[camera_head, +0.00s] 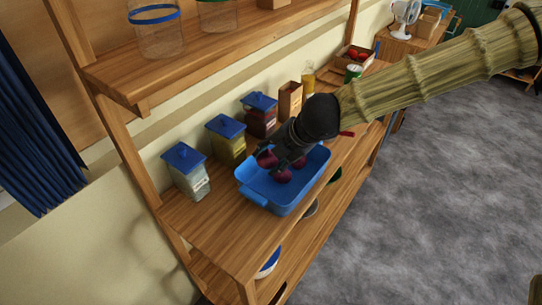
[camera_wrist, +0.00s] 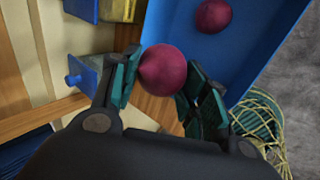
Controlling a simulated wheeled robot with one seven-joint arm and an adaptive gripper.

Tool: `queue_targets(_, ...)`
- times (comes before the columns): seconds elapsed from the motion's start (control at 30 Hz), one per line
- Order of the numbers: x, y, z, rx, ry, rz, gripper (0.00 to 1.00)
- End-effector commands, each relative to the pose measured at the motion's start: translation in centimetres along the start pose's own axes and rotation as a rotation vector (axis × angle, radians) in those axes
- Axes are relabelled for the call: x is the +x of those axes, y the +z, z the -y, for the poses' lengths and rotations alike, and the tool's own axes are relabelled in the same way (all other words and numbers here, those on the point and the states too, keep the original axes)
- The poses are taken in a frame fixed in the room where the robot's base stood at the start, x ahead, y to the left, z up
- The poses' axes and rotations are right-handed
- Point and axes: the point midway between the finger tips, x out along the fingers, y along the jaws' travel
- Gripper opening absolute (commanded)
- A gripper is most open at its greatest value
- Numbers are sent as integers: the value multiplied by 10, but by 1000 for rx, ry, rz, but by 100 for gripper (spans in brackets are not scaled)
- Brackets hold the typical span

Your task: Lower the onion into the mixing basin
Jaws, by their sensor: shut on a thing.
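The mixing basin (camera_head: 258,194) is a blue rectangular tub with a handle at its near end, on the wooden shelf; its blue floor also fills the upper right of the wrist view (camera_wrist: 240,50). My gripper (camera_head: 281,152) reaches over the basin from the back. It is shut on a dark red onion (camera_wrist: 162,70), seen between its green finger pads in the wrist view. In the head view this onion (camera_head: 266,158) seems to be the left one, near the rim. Another red onion (camera_wrist: 213,15) lies in the basin. The held onion's height above the floor is unclear.
Blue-lidded jars (camera_head: 187,171), (camera_head: 226,139), (camera_head: 260,115) stand along the wall, left of the basin. An upper shelf (camera_head: 200,65) overhangs at left. Shelf in front of the basin is clear.

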Motion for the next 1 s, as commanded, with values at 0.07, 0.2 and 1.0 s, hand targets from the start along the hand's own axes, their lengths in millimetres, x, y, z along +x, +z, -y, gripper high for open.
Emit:
queue_targets(0.07,1,0,1,0,0,0,18)
queue_targets(0.2,5,0,4,0,0,0,18)
queue_targets(1.0,30,0,20,0,0,0,18)
